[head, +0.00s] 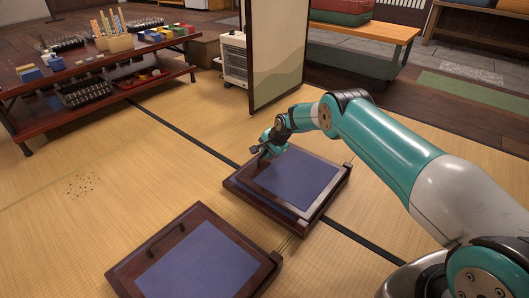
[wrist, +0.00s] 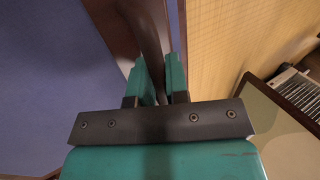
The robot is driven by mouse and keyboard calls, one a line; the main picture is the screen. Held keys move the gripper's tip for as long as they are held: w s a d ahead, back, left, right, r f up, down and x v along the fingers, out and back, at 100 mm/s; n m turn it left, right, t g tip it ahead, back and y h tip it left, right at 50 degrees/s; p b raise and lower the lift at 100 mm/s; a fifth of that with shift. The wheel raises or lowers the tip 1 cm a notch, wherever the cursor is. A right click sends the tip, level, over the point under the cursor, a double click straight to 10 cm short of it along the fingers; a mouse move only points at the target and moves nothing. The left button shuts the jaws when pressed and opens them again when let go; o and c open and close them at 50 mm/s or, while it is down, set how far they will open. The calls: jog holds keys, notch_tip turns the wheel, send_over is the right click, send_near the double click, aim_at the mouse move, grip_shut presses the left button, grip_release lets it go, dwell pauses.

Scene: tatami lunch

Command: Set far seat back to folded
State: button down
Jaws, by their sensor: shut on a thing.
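The far seat (head: 300,213) has a dark wood frame around a blue panel. Its back (head: 290,181) lies low and nearly flat over the base; I cannot tell whether a small gap is left under it. My gripper (head: 265,150) is at the far left edge of this back. In the wrist view my gripper (wrist: 159,82) is shut on the dark handle (wrist: 150,35) of the back, with one teal finger on each side. The blue panel also shows in the wrist view (wrist: 50,70), left of the fingers. My gripper hides the handle in the head view.
A near seat (head: 128,280) of the same kind lies flat, its handle (head: 166,238) free. A folding screen (head: 277,55) and a heater (head: 234,58) stand behind the far seat. A low table (head: 95,67) with several items is at back left.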

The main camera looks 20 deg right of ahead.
jog(key=shift+d+f, duration=0.15)
jog(key=shift+f, duration=0.15)
jog(key=c, duration=1.1)
grip_release()
jog(key=shift+f, duration=0.1)
jog(key=shift+c, duration=0.2)
jog(key=shift+s+r+p, duration=0.15)
jog(key=shift+r+p, duration=0.35)
jog(key=shift+r, duration=0.1)
jog(key=p+v, duration=1)
jog(key=v, duration=0.6)
jog(key=shift+p, duration=0.4)
jog(key=shift+s+d+r, duration=0.1)
jog(key=shift+s+r, duration=0.05)
jog(key=shift+r, duration=0.05)
